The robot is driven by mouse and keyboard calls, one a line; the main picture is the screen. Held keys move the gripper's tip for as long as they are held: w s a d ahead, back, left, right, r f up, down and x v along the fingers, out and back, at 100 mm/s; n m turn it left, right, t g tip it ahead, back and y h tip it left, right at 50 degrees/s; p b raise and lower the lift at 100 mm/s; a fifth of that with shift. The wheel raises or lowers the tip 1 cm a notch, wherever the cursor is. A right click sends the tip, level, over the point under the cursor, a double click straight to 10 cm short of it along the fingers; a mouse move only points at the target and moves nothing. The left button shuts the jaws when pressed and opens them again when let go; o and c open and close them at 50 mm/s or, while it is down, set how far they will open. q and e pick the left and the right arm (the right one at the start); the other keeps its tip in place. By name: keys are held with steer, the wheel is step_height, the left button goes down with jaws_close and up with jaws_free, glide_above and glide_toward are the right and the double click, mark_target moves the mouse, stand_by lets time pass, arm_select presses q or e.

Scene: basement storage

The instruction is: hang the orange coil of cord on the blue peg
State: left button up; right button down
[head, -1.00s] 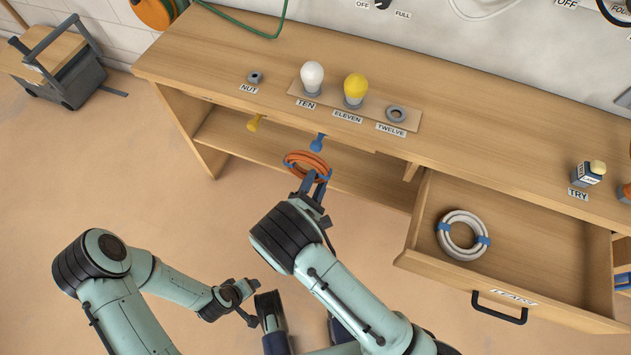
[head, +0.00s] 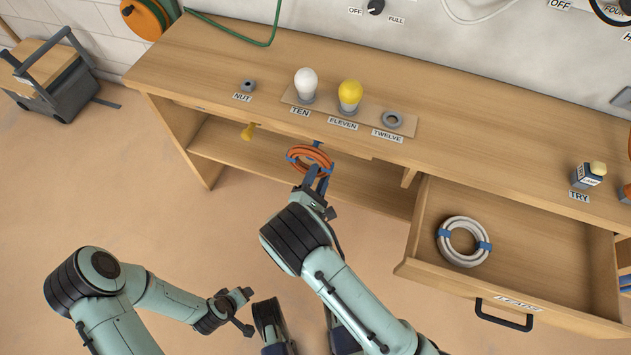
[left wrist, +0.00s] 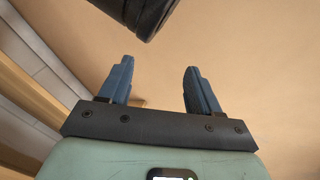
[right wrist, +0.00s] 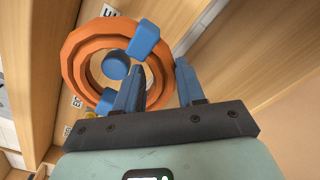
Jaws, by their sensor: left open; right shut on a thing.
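The orange coil of cord (head: 293,155), bound with blue bands, is in my right gripper (head: 319,180) under the front edge of the workbench. In the right wrist view the right gripper (right wrist: 160,84) has its fingers at the lower right side of the coil (right wrist: 72,62). The round end of the blue peg (right wrist: 117,66) shows inside the coil's opening there. In the head view the coil hides most of the peg; I cannot tell how far the peg passes through the ring. My left gripper (head: 241,308) is open and empty, low over the floor; its fingers show apart (left wrist: 157,88).
An open drawer (head: 408,268) at right holds a white coil (head: 443,250).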

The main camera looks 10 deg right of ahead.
steer(key=shift+x, duration=0.8)
steer(key=shift+b+x, duration=0.65)
steer(key=shift+x, duration=0.25)
arm_select(q)
steer(key=shift+g, duration=0.7)
steer(key=shift+s+a+f+b, duration=0.15)
steer(key=shift+s+f+b, duration=0.05)
steer(key=shift+s+f, duration=0.8)
steer(key=shift+s+a+f+b, duration=0.15)
steer(key=shift+s+f, duration=0.75)
steer(key=shift+s, duration=0.05)
arm_select(e)
steer(key=shift+w+d+f, duration=0.45)
steer(key=shift+w+f, duration=0.1)
steer(key=c, duration=0.6)
jaws_free()
